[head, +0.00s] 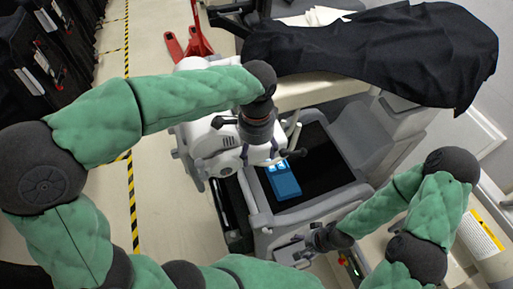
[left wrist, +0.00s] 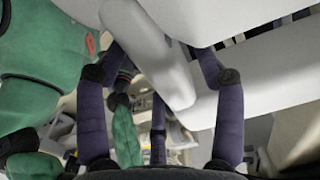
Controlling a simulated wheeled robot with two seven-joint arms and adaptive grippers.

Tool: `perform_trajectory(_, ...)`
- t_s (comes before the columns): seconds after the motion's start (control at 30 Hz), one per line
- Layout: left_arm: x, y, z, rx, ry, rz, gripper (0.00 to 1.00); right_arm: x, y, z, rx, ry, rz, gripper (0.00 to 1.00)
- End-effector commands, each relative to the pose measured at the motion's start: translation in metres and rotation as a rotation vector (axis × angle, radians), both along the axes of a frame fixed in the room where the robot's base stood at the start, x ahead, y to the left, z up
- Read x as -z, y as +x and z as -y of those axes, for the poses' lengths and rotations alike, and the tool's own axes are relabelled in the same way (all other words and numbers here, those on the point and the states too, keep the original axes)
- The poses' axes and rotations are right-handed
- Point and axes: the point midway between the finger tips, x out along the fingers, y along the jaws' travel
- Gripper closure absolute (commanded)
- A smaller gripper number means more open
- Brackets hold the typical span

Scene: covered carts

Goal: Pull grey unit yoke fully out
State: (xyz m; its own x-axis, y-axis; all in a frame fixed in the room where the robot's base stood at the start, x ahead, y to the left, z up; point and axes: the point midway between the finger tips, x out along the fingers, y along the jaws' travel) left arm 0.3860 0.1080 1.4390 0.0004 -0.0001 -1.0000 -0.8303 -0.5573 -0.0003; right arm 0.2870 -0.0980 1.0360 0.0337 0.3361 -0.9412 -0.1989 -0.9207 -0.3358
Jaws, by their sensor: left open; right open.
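A grey unit (head: 262,212) with a dark top stands at the middle of the head view. I cannot tell for sure which part is its yoke. My left gripper (head: 283,157) is over a white machine (head: 225,140) beside the grey unit. In the left wrist view its dark purple fingers (left wrist: 158,85) are spread apart, with a pale grey bar (left wrist: 145,45) passing between or behind them; contact cannot be told. My right gripper (head: 306,246) is open at the front of the grey unit, by a small grey handle-like part (head: 291,253). Its fingertips are small and hard to see.
A blue box (head: 283,182) lies on the unit's dark top. A black cloth (head: 375,45) covers a cart behind. A red pallet jack (head: 190,45) stands at the back. Black racks (head: 40,50) line the left. Open floor with yellow-black tape (head: 129,195) lies left of the unit.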

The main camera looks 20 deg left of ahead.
Motion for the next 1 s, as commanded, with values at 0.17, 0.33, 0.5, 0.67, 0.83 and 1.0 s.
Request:
perform_trajectory(0.17,0.0002,0.0,0.0,0.0,0.0,0.0,0.31,0.0001,0.0001,0.0,0.0,0.0,0.0,0.31)
perform_trajectory(0.33,0.0001,-0.0001,0.0001,0.0,0.0,0.0,0.77,0.0001,0.0001,0.0,0.0,0.0,0.0,0.31)
perform_trajectory(0.5,0.0001,-0.0002,0.0,0.0,0.0,-0.001,1.0,0.0002,0.0001,0.0,0.0,0.0,0.0,0.31)
perform_trajectory(0.67,0.0011,-0.0052,-0.0077,-0.002,0.0,-0.001,1.0,0.0038,0.0001,0.0,0.0,0.0,0.0,0.31)
perform_trajectory(0.83,0.0009,-0.0068,-0.0095,-0.001,0.004,-0.005,1.0,0.0034,0.0001,0.0001,0.0,0.0,0.0,0.31)
perform_trajectory(1.0,0.0009,-0.0068,-0.0095,-0.001,0.004,-0.005,0.33,0.0033,0.0001,0.0,0.0,0.0,0.0,0.31)
